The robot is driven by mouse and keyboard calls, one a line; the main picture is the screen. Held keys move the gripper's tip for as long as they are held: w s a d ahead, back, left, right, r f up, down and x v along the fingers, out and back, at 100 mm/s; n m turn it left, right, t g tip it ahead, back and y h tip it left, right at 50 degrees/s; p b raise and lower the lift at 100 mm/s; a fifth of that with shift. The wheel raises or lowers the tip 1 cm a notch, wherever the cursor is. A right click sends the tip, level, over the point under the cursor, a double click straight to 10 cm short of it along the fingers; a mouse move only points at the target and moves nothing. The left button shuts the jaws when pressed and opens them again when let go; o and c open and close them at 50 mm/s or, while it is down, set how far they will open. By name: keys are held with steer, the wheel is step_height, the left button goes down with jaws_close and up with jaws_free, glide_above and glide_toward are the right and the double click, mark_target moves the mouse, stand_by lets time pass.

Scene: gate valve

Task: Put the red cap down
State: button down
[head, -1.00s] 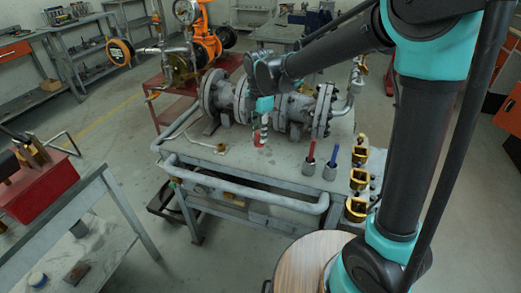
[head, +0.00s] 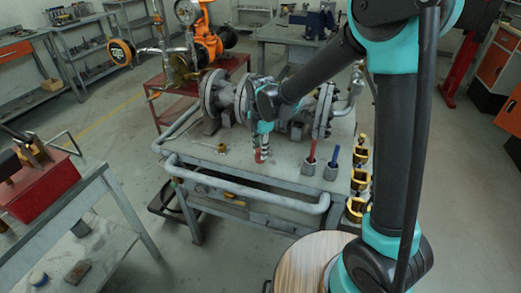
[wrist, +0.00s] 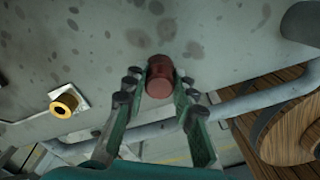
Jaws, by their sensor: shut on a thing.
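The red cap (wrist: 160,78) is a short, dark red cylinder between my gripper's fingertips in the wrist view. My gripper (wrist: 158,88) is shut on it. In the head view my gripper (head: 262,145) points down over the grey workbench (head: 205,150), in front of the flanged grey valve body (head: 243,100). The cap shows there as a small red patch (head: 258,157) at the fingertips, low over the bench top. I cannot tell whether it touches the bench.
Two grey cups with a red-handled tool (head: 310,158) and a blue-handled tool (head: 333,162) stand right of my gripper. Several brass pieces (head: 360,180) line the bench's right end. A grey pipe rail (head: 245,190) runs along the front. Bare bench surrounds the cap.

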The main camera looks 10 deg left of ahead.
steer(key=c, duration=1.2)
jaws_free()
step_height(320, 180, up, 12)
steer(key=shift+r, duration=0.15)
